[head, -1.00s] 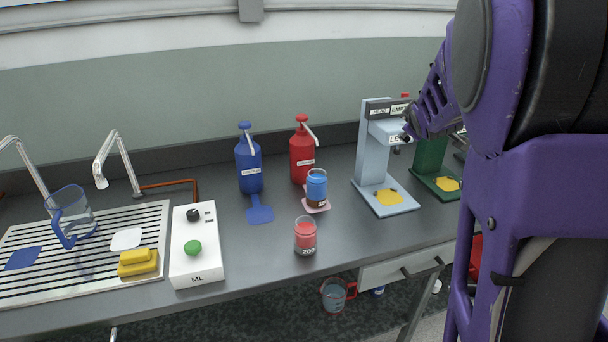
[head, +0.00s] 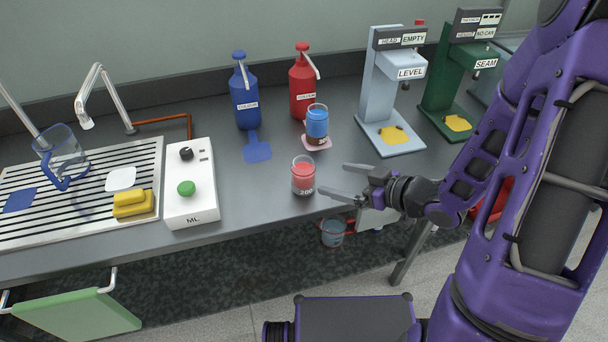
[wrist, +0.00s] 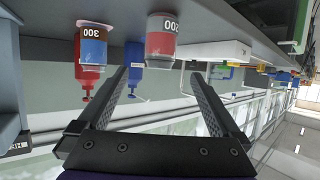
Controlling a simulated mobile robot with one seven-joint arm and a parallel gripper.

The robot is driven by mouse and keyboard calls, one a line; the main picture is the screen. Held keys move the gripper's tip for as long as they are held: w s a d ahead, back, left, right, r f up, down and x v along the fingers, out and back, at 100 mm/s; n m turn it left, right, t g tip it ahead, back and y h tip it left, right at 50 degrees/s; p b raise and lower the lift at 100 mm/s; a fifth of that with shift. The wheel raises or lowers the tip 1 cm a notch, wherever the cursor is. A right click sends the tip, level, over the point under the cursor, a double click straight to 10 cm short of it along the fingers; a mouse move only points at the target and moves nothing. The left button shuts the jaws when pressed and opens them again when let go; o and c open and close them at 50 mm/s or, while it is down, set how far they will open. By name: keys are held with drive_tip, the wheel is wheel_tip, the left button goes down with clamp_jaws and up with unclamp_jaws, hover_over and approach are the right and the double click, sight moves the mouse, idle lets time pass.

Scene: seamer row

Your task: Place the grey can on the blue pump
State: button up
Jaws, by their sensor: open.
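The blue pump (head: 245,98) is a blue bottle with a pump top, upright at the back of the counter, with a blue pad (head: 257,148) in front. It also shows upside down in the wrist view (wrist: 134,57). I cannot pick out a grey can. A clear vessel with red contents, marked 200 (head: 303,177), stands near the front edge; it shows in the wrist view (wrist: 161,40). My gripper (head: 333,179) is open and empty just right of this vessel, its fingers pointing toward it. In the wrist view my fingers (wrist: 157,76) are spread.
A vessel with blue and brown contents (head: 316,124) stands on a pink pad by the red pump (head: 303,80). The grey LEVEL stand (head: 378,85) and green SEAM stand (head: 440,95) are right. A white ML box (head: 190,205), yellow sponge (head: 133,208) and glass jug (head: 62,160) are left.

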sight(313, 173)
drive_tip(key=b+x, duration=0.1)
drive_tip(key=x, duration=0.8)
drive_tip(key=shift+w+a+f, duration=0.15)
drive_tip(key=shift+w, duration=0.05)
drive_tip(key=x, duration=0.5)
drive_tip(key=shift+a+b, duration=0.1)
drive_tip(key=shift+b, duration=0.25)
drive_tip(key=shift+s, duration=0.1)
drive_tip(key=shift+c, duration=0.3)
